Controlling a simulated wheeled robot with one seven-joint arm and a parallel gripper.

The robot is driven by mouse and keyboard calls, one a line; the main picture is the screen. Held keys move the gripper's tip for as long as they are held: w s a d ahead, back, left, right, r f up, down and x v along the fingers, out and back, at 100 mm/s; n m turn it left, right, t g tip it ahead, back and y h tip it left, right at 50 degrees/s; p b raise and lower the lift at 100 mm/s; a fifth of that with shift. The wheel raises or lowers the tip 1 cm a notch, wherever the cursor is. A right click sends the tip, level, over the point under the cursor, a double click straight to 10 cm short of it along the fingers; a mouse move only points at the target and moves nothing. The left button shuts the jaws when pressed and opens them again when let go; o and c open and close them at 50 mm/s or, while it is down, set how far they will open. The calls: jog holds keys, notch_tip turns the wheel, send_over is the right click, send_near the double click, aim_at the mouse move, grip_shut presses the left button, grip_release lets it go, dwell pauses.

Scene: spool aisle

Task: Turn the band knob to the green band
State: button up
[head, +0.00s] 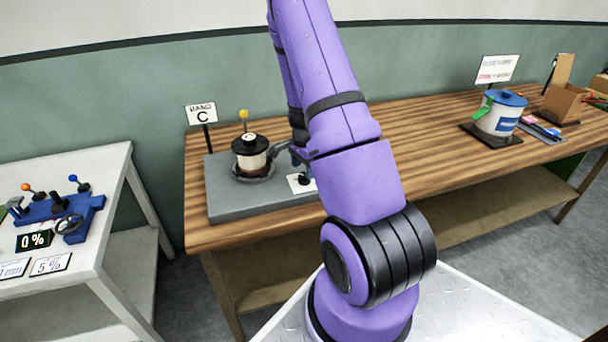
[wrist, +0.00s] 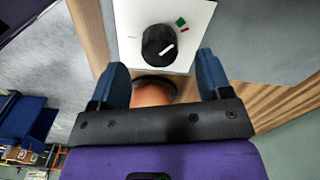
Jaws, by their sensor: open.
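The band knob (wrist: 158,46) is round and black with a white pointer line, on a white plate (wrist: 130,18). Its pointer slants right and slightly up. A green mark (wrist: 181,21) and a smaller red mark (wrist: 184,29) lie up and right of the knob. I cannot tell exactly which mark the pointer meets. In the head view the knob (head: 304,179) sits on its plate, partly behind my arm. My gripper (wrist: 161,64) is open, with its blue fingers apart on either side below the knob in the wrist view. Nothing is held. In the head view my arm mostly hides it.
A black-topped spool device (head: 249,155) and a "BAND C" sign (head: 202,115) stand left of the knob on the wooden bench (head: 420,130). A blue-topped spool (head: 498,113) is at right. A white table (head: 100,190) with levers is at left. An orange rounded thing (wrist: 152,95) lies between my fingers' bases.

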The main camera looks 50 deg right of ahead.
aim_at(304, 175)
notch_tip(304, 175, up, 7)
dwell(0.3)
jog(key=shift+r, duration=0.1)
dwell(0.4)
